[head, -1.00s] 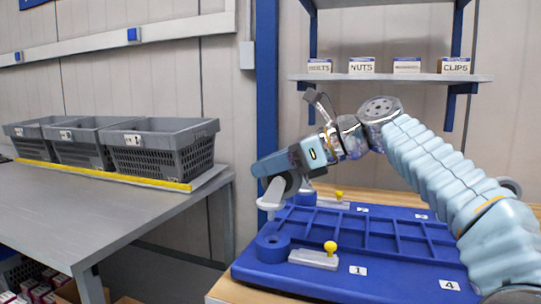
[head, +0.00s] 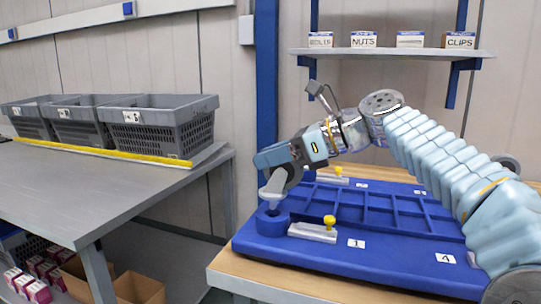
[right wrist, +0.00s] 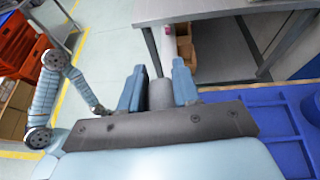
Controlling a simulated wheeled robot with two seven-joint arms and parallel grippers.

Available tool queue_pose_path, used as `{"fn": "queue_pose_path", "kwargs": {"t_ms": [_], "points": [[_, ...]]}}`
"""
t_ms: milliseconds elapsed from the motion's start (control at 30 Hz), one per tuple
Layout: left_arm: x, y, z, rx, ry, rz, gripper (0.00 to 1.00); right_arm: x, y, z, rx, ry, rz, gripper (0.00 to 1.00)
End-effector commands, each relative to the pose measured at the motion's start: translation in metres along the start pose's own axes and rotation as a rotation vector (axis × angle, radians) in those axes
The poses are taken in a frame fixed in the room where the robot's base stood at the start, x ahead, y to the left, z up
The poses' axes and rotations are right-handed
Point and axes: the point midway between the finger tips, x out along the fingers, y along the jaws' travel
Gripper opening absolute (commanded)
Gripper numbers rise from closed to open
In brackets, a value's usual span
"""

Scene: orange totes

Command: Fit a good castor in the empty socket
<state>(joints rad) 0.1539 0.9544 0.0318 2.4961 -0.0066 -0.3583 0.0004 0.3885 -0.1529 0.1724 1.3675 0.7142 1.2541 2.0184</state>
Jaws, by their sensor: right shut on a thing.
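My right gripper (head: 272,180) is shut on a pale grey castor (head: 272,194), which leans and points down at corner 1 of the blue base. The castor's lower end is at the mouth of the round blue socket (head: 268,225); how deep it sits is hidden. In the right wrist view, a grey part of the castor (right wrist: 160,95) shows between the two blue fingers. A pale latch plate (head: 312,233) with a yellow knob (head: 329,221) lies beside the socket. My left arm shows at the left of the right wrist view; its gripper is too small there to read.
The blue base (head: 365,268) lies on a wooden-topped bench (head: 235,282). A second yellow knob (head: 338,170) stands at its far side. Three grey bins (head: 160,128) stand on the grey table at left. A shelf (head: 390,52) with labelled boxes hangs behind.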

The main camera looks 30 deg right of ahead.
Motion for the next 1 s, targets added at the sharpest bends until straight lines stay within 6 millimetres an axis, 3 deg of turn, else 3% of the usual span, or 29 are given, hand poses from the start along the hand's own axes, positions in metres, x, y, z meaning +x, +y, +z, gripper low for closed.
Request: {"fn": "queue_pose_path", "kwargs": {"t_ms": [333,1000], "points": [[0.001,0.000,0.000,0.000,0.000,0.000,1.00,0.001,0.001,-0.001,-0.001,-0.002,0.000,0.00],[0.013,-0.005,0.000,0.000,0.000,0.000,1.00,0.009,0.001,-0.021,-0.002,-0.002,0.001,0.00]]}}
